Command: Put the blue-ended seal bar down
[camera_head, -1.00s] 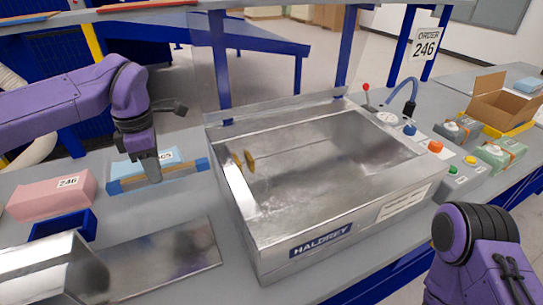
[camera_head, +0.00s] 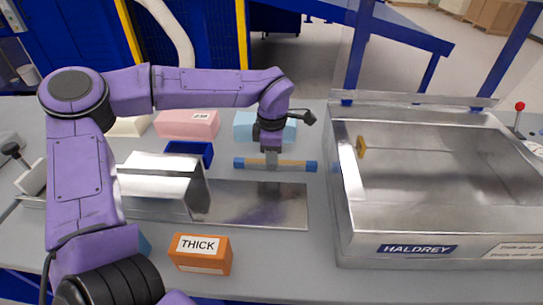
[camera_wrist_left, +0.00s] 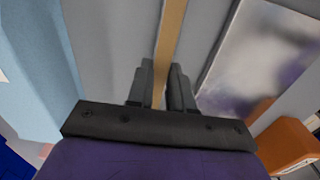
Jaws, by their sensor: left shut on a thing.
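The seal bar (camera_head: 293,165) is a thin tan and grey bar with a blue block at each end. It lies level, left to right, between the light blue foam block (camera_head: 246,124) and the flat metal plate (camera_head: 262,211). My left gripper (camera_head: 271,161) points down and is shut on the middle of the bar. In the left wrist view the tan strip (camera_wrist_left: 171,38) runs between the fingers (camera_wrist_left: 165,88). Whether the bar touches the table cannot be told. My right gripper is out of view.
The metal HALDREY machine (camera_head: 400,222) stands to the right of the bar. A pink block (camera_head: 187,125), a blue tray (camera_head: 189,150), a bent metal cover (camera_head: 160,183) and an orange THICK block (camera_head: 200,255) lie to the left and front. Bare grey table surrounds the bar.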

